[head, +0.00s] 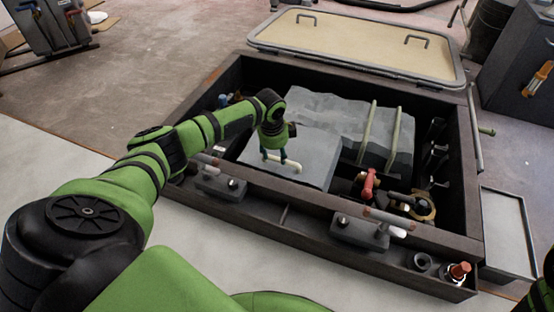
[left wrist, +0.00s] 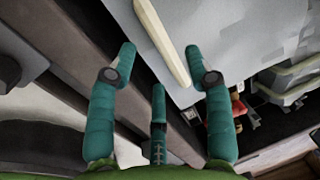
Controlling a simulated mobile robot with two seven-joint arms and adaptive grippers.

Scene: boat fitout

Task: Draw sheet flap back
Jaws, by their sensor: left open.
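A grey sheet (head: 340,120) lies inside the dark open box, with a flatter flap (head: 305,170) at its near left. A cream bar (head: 285,163) lies on the flap near its front; it also shows in the left wrist view (left wrist: 163,42). My left gripper (head: 274,156) is over the flap, right at the cream bar. In the left wrist view its teal fingers (left wrist: 161,60) are spread, with the bar's near end showing between and beyond the fingertips. Whether they touch it I cannot tell. My right gripper is not in view.
The box rim (head: 300,225) carries two clamp-like fittings (head: 360,230). Two cream bars (head: 368,132) cross the sheet's right part. A red-handled item (head: 369,184) and other fittings lie to the right. The lid (head: 360,45) stands open behind.

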